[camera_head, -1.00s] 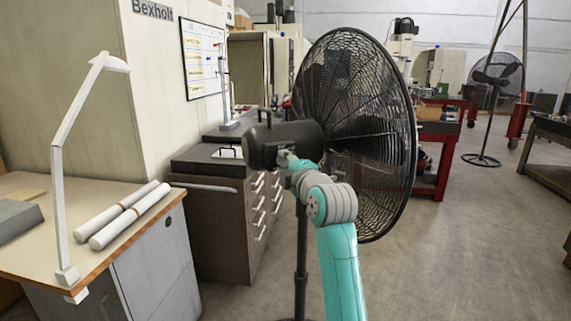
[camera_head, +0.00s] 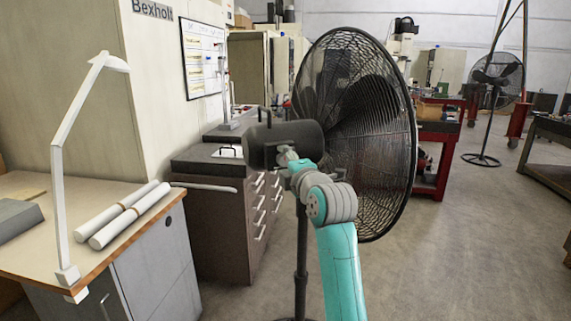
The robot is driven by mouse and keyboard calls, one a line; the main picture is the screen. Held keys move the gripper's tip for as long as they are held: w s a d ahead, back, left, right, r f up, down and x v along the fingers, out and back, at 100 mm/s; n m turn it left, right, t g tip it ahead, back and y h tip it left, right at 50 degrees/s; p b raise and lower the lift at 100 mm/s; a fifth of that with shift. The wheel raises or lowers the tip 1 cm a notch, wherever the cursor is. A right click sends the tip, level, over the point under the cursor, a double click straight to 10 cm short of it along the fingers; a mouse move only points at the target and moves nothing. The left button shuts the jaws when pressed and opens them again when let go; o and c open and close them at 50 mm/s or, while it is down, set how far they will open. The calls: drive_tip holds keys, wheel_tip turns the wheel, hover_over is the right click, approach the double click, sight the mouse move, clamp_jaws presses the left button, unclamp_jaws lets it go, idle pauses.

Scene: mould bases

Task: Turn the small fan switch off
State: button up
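A large black pedestal fan (camera_head: 372,110) stands in front of me. Its dark motor housing (camera_head: 298,134) faces me, with a handle-like loop on top. My gripper (camera_head: 284,152) is at the end of my teal and grey arm, up against or just in front of the rear lower part of the housing. I cannot tell if it touches. Its fingers are too small and partly hidden to show whether they are open or shut. The fan switch cannot be made out.
A workbench (camera_head: 150,222) with white rolls (camera_head: 120,222) and a lamp (camera_head: 64,150) stands at left. A red cart (camera_head: 436,160) and a second fan (camera_head: 490,80) stand farther back.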

drive_tip(key=shift+s, duration=0.1)
drive_tip(key=v, duration=1.1)
drive_tip(key=shift+s, duration=0.4)
drive_tip(key=shift+d, duration=0.1)
drive_tip(key=s+d+f+m+h, duration=0.1)
drive_tip(key=s+d+f+m, duration=0.15)
drive_tip(key=f, duration=0.75)
drive_tip(key=s+d+f+m+h, duration=0.1)
drive_tip(key=s+f+m, duration=0.3)
drive_tip(key=f, duration=0.6)
drive_tip(key=s+d+f+m+h, duration=0.1)
drive_tip(key=s+d+f+m, duration=0.1)
drive_tip(key=s+f, duration=0.45)
drive_tip(key=s+d+f+m+h, duration=0.1)
drive_tip(key=s+d+f+m, duration=0.15)
drive_tip(key=s+f, duration=0.4)
drive_tip(key=s+d+f+m+g+h, duration=0.1)
drive_tip(key=s+f+m, duration=0.25)
drive_tip(key=s, duration=0.55)
drive_tip(key=s+d+f+m+h, duration=0.1)
drive_tip(key=s+d+f+m, duration=0.2)
drive_tip(key=s, duration=0.6)
drive_tip(key=s+r+m+g, duration=0.1)
drive_tip(key=s+m, duration=0.3)
drive_tip(key=s, duration=1.4)
drive_tip(key=shift+r, duration=0.3)
